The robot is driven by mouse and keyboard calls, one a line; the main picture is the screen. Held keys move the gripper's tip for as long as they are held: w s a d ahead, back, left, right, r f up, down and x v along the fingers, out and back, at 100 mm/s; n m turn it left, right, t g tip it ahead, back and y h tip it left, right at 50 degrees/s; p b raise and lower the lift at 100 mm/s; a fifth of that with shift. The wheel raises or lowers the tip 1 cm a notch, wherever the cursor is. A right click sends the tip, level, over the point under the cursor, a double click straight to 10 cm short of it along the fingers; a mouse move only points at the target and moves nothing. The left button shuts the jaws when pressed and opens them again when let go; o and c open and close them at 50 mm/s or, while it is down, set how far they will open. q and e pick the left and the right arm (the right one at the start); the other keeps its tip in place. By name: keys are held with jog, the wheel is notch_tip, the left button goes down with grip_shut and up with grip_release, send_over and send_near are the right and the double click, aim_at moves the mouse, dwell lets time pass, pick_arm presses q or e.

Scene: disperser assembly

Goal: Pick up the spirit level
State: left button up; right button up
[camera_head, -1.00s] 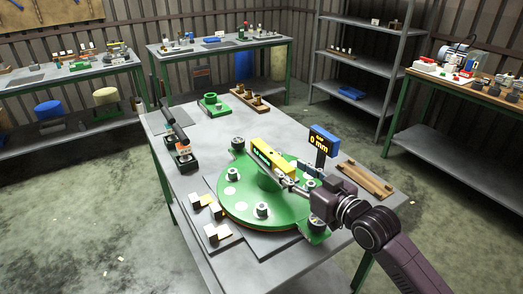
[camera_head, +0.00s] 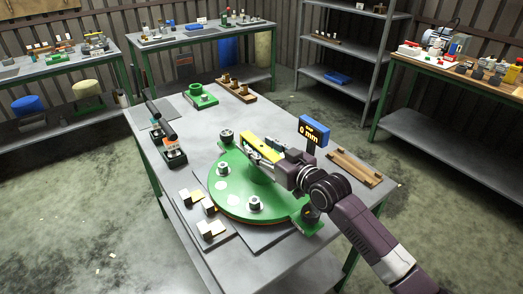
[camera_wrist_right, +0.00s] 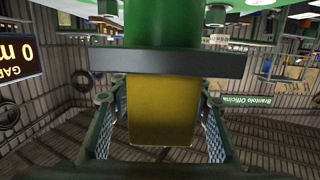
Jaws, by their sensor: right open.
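The yellow spirit level (camera_head: 250,144) lies on top of the green round disperser part (camera_head: 232,182) on the table. My right gripper (camera_head: 263,149) reaches in from the right, with its fingers at the level and hiding part of it. In the right wrist view the yellow block of the level (camera_wrist_right: 160,110) stands between the two spread fingers of my right gripper (camera_wrist_right: 160,128). The fingers are open on either side of it; contact is not clear. My left gripper is not in view.
A blue gauge display (camera_head: 314,130) reading 0 mm stands just behind my right arm. Metal blocks (camera_head: 207,229), a black-handled tool (camera_head: 172,146), a green ring part (camera_head: 202,96) and a wooden tray (camera_head: 352,166) also lie on the table.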

jog(key=shift+w, duration=0.1)
grip_shut()
jog(key=shift+r, duration=0.1)
jog(key=shift+r, duration=0.1)
dwell(0.4)
